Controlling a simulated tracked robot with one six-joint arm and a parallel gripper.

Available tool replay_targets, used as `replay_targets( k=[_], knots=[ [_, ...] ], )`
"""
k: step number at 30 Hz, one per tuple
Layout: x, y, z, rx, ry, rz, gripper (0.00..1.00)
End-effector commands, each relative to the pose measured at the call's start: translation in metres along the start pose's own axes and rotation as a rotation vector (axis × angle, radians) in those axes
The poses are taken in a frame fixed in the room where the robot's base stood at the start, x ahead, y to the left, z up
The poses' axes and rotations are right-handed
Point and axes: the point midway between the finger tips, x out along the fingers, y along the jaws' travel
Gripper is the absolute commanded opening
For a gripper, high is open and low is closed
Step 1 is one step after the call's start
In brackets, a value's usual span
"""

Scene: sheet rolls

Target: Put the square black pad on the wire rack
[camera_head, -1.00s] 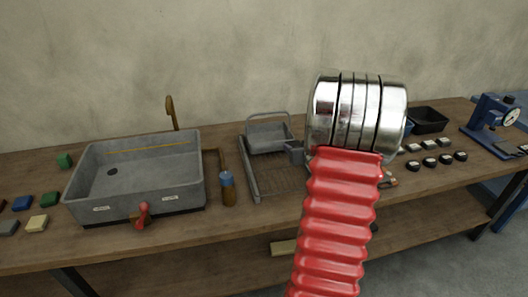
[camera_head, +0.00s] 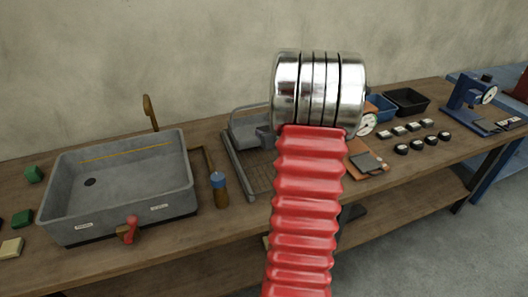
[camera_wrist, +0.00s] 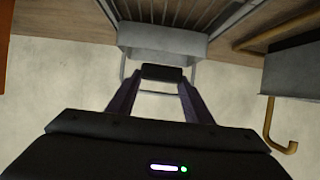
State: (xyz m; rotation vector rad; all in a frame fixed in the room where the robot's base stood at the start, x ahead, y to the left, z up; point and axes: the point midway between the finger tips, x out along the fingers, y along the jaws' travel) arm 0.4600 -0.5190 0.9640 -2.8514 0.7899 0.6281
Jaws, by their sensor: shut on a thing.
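My gripper (camera_wrist: 162,78) shows in the wrist view, with its two dark fingers closed on a small black pad (camera_wrist: 162,73) at their tips. Its square shape cannot be made out from this angle. The wire rack (camera_head: 238,168) lies on the bench in the head view, partly hidden behind my red and silver arm. The gripper is hidden in the head view.
A grey sink (camera_head: 120,185) with a red tap handle stands at the left. To the right are a dark pad on a brown board (camera_head: 362,147), dark trays (camera_head: 407,101), several small blocks and a blue dial gauge stand (camera_head: 468,100).

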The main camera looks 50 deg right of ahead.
Motion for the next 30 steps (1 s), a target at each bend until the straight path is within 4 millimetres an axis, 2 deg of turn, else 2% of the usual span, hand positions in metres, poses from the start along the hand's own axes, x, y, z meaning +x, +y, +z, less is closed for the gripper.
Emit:
replay_targets(
  k=[10,14,23,30],
  knots=[
    [0.021,-0.001,0.046,0.001,-0.003,-0.002,0.14],
    [0.025,-0.002,0.052,-0.001,0.0,-0.003,0.14],
    [0.025,-0.001,0.053,-0.001,0.0,-0.002,0.14],
    [0.034,-0.002,0.072,0.001,-0.002,-0.003,0.14]
  ],
)
